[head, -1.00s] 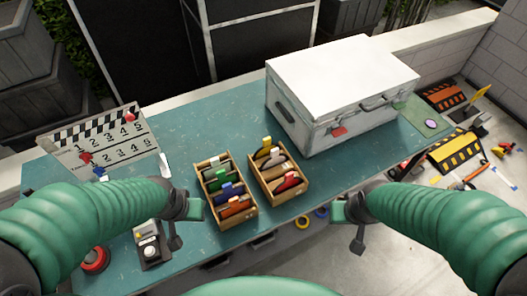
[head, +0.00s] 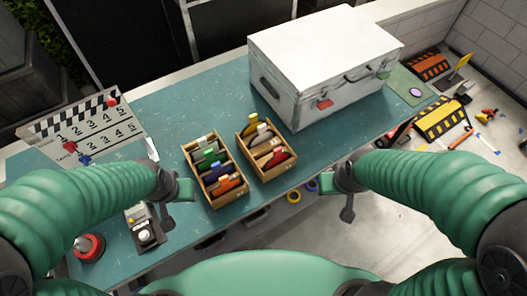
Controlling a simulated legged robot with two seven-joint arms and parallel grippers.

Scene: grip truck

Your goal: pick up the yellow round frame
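A small yellow ring (head: 294,196), the only yellow round thing I see, is low beyond the front edge of the teal table, between my two arms. It is partly hidden, and I cannot tell what it hangs on or rests on. A blue ring (head: 311,185) is just right of it. My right gripper (head: 340,192) is to the right of both rings, apart from them in the picture. My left gripper (head: 178,200) is over the table's front part, left of the wooden boxes. Neither visibly holds anything; their finger gaps are not clear.
Two wooden boxes (head: 240,203) of coloured items stand on the teal table (head: 180,100). A white case (head: 325,60) stands behind them. A clapperboard (head: 85,135), a small device (head: 145,232) and a red button (head: 88,246) are at left. Barriers (head: 440,118) lie on the floor at right.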

